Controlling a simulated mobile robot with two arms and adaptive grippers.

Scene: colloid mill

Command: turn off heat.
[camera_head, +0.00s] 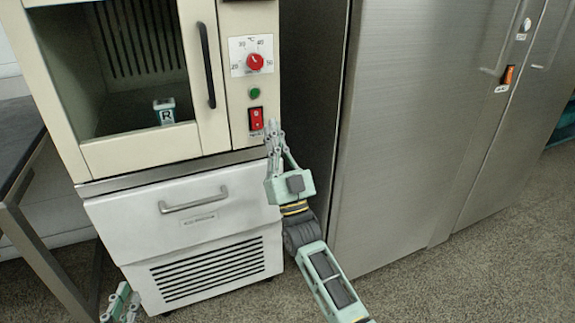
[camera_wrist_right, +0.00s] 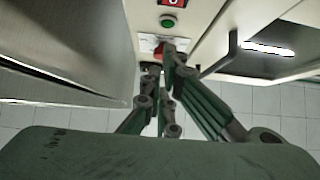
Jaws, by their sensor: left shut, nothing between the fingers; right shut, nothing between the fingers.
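The heating cabinet's control panel has a red temperature dial (camera_head: 255,62) on a white scale plate, a green button or lamp (camera_head: 254,93), and a red rocker switch (camera_head: 256,119) below. My right gripper (camera_head: 272,127) is shut and empty, its fingertips just right of the switch; I cannot tell whether they touch the panel. The right wrist view looks upside down: the switch (camera_wrist_right: 172,3) is cut by the top edge, the green button (camera_wrist_right: 168,22) is below it, and the fingertips (camera_wrist_right: 167,50) partly cover the dial. My left gripper (camera_head: 121,300) is low at the left, shut, partly out of frame.
A white drawer unit (camera_head: 130,216) stands underneath. A tall steel cabinet (camera_head: 420,110) stands close on the right. A table is at far left.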

